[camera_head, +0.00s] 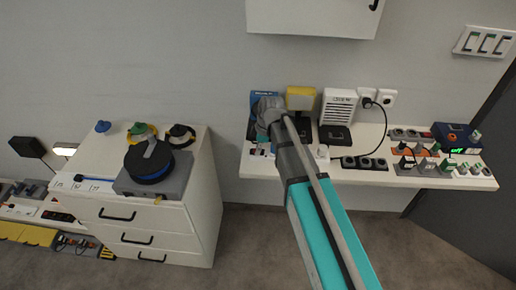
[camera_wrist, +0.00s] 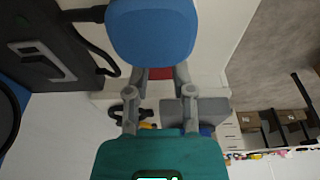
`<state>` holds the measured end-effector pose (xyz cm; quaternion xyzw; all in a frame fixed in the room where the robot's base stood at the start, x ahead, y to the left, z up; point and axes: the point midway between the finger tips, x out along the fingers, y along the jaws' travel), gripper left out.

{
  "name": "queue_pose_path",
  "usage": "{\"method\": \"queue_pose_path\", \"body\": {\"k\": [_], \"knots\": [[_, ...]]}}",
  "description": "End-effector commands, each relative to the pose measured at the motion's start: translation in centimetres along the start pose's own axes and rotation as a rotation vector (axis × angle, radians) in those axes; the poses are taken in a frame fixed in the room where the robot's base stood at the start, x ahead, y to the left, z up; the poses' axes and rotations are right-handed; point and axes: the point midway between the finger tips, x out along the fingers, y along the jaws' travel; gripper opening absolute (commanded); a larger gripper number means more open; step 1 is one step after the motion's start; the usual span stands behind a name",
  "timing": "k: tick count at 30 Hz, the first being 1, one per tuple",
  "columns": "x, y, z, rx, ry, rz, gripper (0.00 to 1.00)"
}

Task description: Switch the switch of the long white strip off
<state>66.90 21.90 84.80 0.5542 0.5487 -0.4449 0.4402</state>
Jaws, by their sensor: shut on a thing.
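My gripper (camera_head: 266,118) is at the left end of the wall shelf, in front of a blue box. In the wrist view my gripper (camera_wrist: 164,76) has its grey fingers against a rounded blue thing (camera_wrist: 150,30), and it is shut on it. A small red patch shows between the fingers. My arm hides part of the shelf.
The wall shelf (camera_head: 290,172) carries the blue box (camera_head: 258,98), a yellow box (camera_head: 300,98), a white vented device (camera_head: 338,106) and a dark socket strip (camera_head: 365,163). The drawer unit (camera_head: 185,230) holds a black-blue reel (camera_head: 149,163). A white cabinet (camera_head: 310,16) hangs above.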

Motion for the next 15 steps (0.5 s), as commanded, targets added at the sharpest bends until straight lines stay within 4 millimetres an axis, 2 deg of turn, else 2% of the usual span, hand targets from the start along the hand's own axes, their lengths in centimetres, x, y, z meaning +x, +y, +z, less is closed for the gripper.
{"method": "queue_pose_path", "body": {"k": [13, 14, 15], "knots": [[0.00, -0.04, 0.07, 0.000, 0.042, 0.000, 0.00], [0.00, -0.04, 0.07, 0.000, 0.042, 0.000, 0.37], [0.00, -0.03, 0.07, 0.000, 0.042, 0.000, 0.44]]}}
